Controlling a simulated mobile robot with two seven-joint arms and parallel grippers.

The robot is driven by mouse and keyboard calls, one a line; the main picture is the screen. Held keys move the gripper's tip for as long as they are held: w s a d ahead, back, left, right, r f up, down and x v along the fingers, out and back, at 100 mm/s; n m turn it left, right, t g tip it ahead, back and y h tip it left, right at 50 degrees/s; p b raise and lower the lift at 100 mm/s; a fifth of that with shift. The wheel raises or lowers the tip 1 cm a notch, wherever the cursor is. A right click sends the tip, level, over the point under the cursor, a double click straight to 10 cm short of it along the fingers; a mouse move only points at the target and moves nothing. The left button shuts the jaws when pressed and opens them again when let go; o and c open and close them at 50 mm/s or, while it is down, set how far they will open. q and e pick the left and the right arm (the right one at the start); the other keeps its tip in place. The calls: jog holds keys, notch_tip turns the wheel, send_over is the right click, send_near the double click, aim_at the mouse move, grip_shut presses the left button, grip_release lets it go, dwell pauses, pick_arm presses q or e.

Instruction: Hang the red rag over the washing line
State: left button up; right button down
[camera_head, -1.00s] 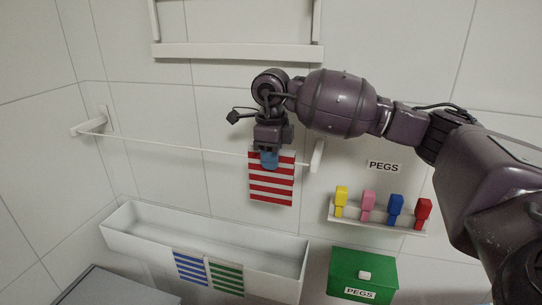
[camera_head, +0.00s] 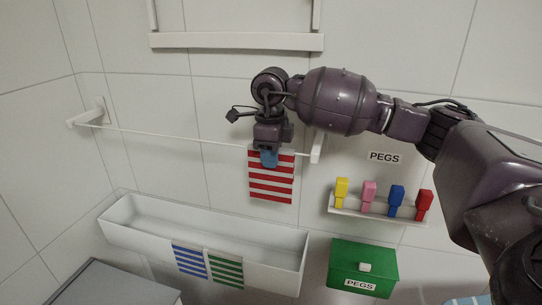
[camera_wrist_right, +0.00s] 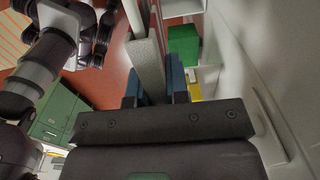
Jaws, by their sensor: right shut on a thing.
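The red-and-white striped rag (camera_head: 271,185) hangs down flat at the right end of the washing line (camera_head: 180,138). My right gripper (camera_head: 269,159), with blue fingertips, is shut on the rag's top edge. The rag's top is level with the line; I cannot tell whether it lies over the line or in front of it. In the right wrist view, the two blue fingers of my right gripper (camera_wrist_right: 156,88) stand either side of a thin pale strip, which I cannot identify for sure.
Below is a white trough (camera_head: 200,230) with a blue-striped cloth (camera_head: 189,261) and a green-striped cloth (camera_head: 226,268) over its front. At the right, a small shelf (camera_head: 378,217) holds several coloured pegs above a green PEGS box (camera_head: 362,268). A white rack (camera_head: 237,41) is above.

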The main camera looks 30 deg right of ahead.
jog(key=c, duration=1)
grip_release()
jog(key=shift+c, duration=0.2)
notch_tip(320, 180, up, 9)
jog(key=shift+r, duration=0.95)
